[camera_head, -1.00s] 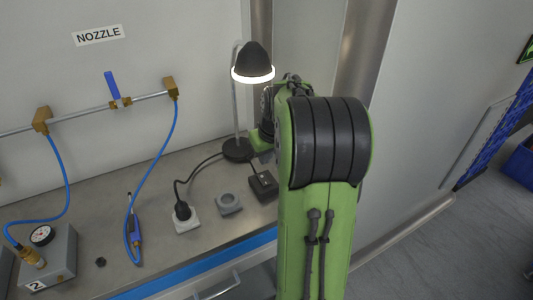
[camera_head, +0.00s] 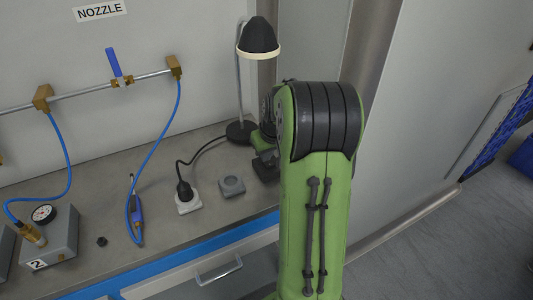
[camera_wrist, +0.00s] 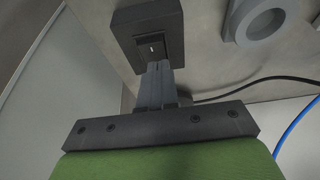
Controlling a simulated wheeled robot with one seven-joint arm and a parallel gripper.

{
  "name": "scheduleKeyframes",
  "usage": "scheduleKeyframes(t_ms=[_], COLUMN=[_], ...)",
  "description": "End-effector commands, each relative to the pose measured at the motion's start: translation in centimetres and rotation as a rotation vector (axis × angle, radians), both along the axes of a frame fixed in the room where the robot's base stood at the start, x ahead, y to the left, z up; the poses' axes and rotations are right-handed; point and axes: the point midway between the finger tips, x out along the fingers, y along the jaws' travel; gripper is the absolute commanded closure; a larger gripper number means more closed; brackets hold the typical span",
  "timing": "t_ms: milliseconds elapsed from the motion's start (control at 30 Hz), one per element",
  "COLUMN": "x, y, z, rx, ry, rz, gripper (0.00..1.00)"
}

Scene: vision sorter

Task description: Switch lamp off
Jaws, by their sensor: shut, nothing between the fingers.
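The desk lamp (camera_head: 258,40) has a black shade and stands at the back of the bench; the ring under its shade is dull cream and unlit. A dark switch box (camera_head: 266,172) sits on the bench in front of the lamp base, partly hidden by my arm. In the wrist view the switch box (camera_wrist: 126,24) shows a black rocker with a small white mark. My gripper (camera_wrist: 158,66) is shut and empty, its fingertips at the edge of the rocker. I cannot tell whether they touch it.
A grey ring-shaped holder (camera_head: 231,187) and a white socket with a black plug (camera_head: 186,195) stand left of the switch box. A black cable runs from the plug to the lamp. A blue nozzle tool (camera_head: 136,212) lies further left. A wall panel rises at right.

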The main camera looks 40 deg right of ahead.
Motion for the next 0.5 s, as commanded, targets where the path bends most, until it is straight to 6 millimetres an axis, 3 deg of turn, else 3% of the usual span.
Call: scheduleKeyframes(t_ms=[500], x=[-2.0], y=[0.7], z=[-0.8], rx=[0.016], ry=[0.021], rz=[-0.003], gripper=[1.00])
